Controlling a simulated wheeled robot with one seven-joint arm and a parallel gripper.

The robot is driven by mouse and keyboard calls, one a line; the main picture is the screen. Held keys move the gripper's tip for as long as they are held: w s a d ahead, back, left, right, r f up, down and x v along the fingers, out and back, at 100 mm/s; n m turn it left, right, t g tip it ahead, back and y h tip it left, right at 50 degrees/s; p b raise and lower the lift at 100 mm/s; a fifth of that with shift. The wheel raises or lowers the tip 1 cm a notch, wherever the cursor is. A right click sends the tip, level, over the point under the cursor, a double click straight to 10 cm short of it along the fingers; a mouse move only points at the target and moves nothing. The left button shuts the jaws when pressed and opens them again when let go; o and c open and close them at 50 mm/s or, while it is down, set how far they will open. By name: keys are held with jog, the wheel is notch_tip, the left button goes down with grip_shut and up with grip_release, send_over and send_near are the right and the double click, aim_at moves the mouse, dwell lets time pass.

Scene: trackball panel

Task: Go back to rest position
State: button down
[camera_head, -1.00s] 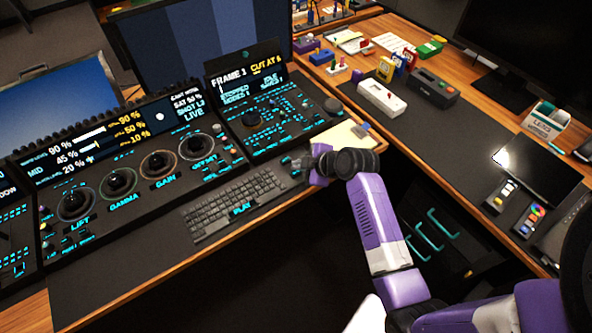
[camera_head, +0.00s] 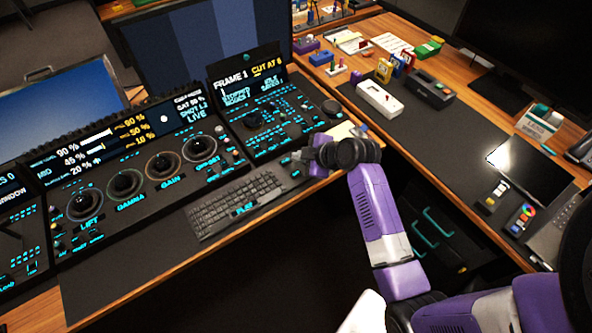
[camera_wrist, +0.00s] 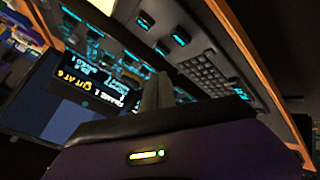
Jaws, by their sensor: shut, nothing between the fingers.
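My gripper (camera_head: 300,161) is at the end of my purple and white arm, just right of the keyboard (camera_head: 236,204) and close over the desk edge. In the wrist view my gripper's fingers (camera_wrist: 158,92) are together with nothing between them. The trackball panel (camera_head: 150,180), with its dark trackballs in rings and a lit screen, stands left of my gripper. A second console (camera_head: 262,100) with a "FRAME 1" screen is behind my gripper and to its left. The wrist view shows this screen tilted (camera_wrist: 100,85).
A yellowish pad (camera_head: 341,131) lies just behind my gripper. The right desk holds a white box device (camera_head: 379,99), a dark box (camera_head: 430,89), a tablet (camera_head: 528,171) and small remotes. Dark open floor lies between the desks, with a dark drawer unit (camera_head: 440,240) under the right one.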

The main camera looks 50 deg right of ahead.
dwell(0.8)
jog(key=shift+w+d+r+m, duration=0.15)
jog(key=shift+d+m, duration=0.05)
jog(key=shift+m, duration=0.3)
jog(key=d+r+m+t+h, duration=0.2)
jog(key=d+r+m+h, duration=0.1)
jog(key=d+r+m, duration=0.15)
jog(key=s+a+r+m+t+h, duration=0.2)
jog(key=a+r+m, duration=0.2)
jog(key=s+a+r+y+b, duration=0.1)
jog(key=s+a+r+y, duration=0.2)
jog(key=s+a, duration=0.8)
jog(key=s+a+r+n+t+y+b, duration=0.1)
jog(key=s+a+r+y, duration=0.1)
jog(key=s+a, duration=1)
jog(key=s+r, duration=0.1)
jog(key=s, duration=0.4)
jog(key=shift+s+a+r+t+y, duration=0.2)
jog(key=shift+s+r+t+y, duration=0.1)
jog(key=shift+s+y, duration=0.1)
